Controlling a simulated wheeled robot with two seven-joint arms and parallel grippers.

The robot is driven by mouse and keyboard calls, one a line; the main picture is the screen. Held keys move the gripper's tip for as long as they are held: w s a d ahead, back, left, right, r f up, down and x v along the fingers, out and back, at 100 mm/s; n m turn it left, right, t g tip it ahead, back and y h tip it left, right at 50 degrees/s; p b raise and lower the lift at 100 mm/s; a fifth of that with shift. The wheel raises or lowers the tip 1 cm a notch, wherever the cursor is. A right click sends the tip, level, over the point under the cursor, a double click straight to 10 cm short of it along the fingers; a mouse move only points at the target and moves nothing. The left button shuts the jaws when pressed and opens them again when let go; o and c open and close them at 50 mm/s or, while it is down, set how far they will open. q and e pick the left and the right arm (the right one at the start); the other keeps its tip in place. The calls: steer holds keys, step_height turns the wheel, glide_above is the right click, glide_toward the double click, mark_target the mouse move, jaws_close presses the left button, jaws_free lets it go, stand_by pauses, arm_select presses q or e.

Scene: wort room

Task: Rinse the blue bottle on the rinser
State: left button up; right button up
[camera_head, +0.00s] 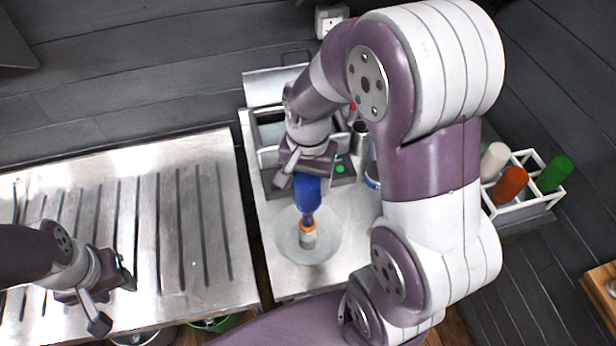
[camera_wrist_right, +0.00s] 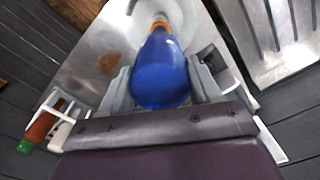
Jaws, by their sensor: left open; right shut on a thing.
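The blue bottle (camera_head: 307,193) is upside down, its neck with an orange ring pointing down at the round rinser bowl (camera_head: 290,248). My right gripper (camera_head: 305,168) is shut on the bottle's body. The bottle's mouth is at or just above the pale centre piece of the rinser; I cannot tell whether they touch. In the right wrist view the bottle (camera_wrist_right: 160,72) sits between the fingers of my right gripper (camera_wrist_right: 163,88), its neck toward the rinser (camera_wrist_right: 150,12). My left gripper (camera_head: 114,302) is open and empty above the ribbed metal table.
The ribbed metal table (camera_head: 140,200) fills the left. The rinser stands on a narrow steel bench (camera_head: 345,235) with a metal box (camera_head: 268,130) behind. A white crate (camera_head: 512,200) with white, orange and green bottles is at right. A green bucket (camera_head: 215,322) is below.

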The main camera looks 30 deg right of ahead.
steer(key=shift+f+b, duration=0.55)
steer(key=shift+f, duration=0.4)
steer(key=shift+r, duration=0.1)
steer(key=shift+r+p, duration=0.95)
steer(key=shift+p, duration=0.1)
steer(key=shift+f, duration=0.1)
